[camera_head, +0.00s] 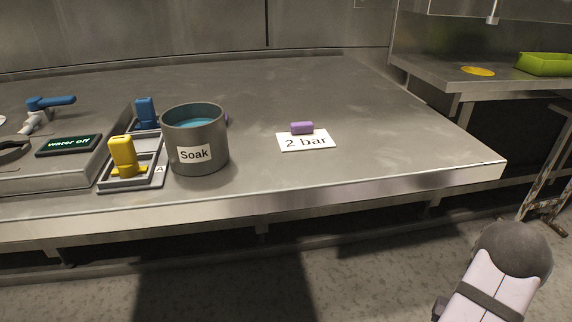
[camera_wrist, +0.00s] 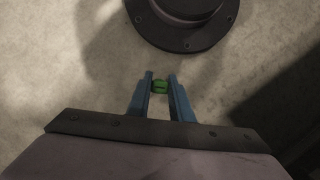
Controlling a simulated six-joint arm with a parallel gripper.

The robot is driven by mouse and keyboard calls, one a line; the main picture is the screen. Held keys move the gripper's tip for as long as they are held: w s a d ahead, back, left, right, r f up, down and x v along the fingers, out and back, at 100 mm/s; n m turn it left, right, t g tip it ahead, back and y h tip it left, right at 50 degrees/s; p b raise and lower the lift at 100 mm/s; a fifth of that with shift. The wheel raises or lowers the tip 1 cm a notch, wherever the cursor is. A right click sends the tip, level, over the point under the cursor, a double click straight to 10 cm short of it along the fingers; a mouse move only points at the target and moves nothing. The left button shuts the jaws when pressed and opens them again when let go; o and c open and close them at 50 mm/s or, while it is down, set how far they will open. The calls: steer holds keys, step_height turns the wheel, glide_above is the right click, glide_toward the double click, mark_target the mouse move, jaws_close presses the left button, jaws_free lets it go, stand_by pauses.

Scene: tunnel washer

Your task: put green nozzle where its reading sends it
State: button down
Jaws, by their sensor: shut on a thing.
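My gripper (camera_wrist: 160,87) shows only in the wrist view, where its two blue fingers are shut on the green nozzle (camera_wrist: 160,86). The nozzle is held between the fingertips above the floor, and most of it is hidden. A grey pot labelled "Soak" (camera_head: 195,154) with blue liquid stands on the steel counter. A white card reading "2 bar" (camera_head: 306,144) lies to its right with a small purple block (camera_head: 302,128) at its back edge. A dark display reads "water off" (camera_head: 69,145) at the left. No reading for the green nozzle is visible.
A grey rack (camera_head: 131,184) left of the pot holds a yellow nozzle (camera_head: 123,157) and a blue nozzle (camera_head: 146,112). A blue-handled valve (camera_head: 50,102) is at far left. A side counter (camera_head: 455,80) bears a yellow disc (camera_head: 478,71) and a green tray (camera_head: 545,65). The counter's right part is clear.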

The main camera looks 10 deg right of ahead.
steer(key=s+d+r+m+p, duration=0.2)
steer(key=s+d+p, duration=0.2)
steer(key=s, duration=0.7)
steer(key=s+d+r+m+p, duration=0.1)
steer(key=s+d+r+p, duration=0.2)
steer(key=s, duration=0.8)
steer(key=w+f+p+v, duration=0.15)
steer(key=p+v, duration=0.35)
steer(key=v, duration=0.7)
steer(key=w+a+p+v, duration=0.1)
steer(key=w+p+v, duration=0.3)
steer(key=v, duration=0.8)
steer(key=w+a+r+n+b, duration=0.1)
steer(key=w+a+r+b, duration=0.2)
steer(key=w, duration=0.4)
steer(key=w+a+r+n+b, duration=0.2)
steer(key=w+a+r+b, duration=0.2)
steer(key=w+a+b, duration=0.2)
steer(key=shift+w+a, duration=0.3)
steer(key=shift+w, duration=0.35)
steer(key=shift+r, duration=0.2)
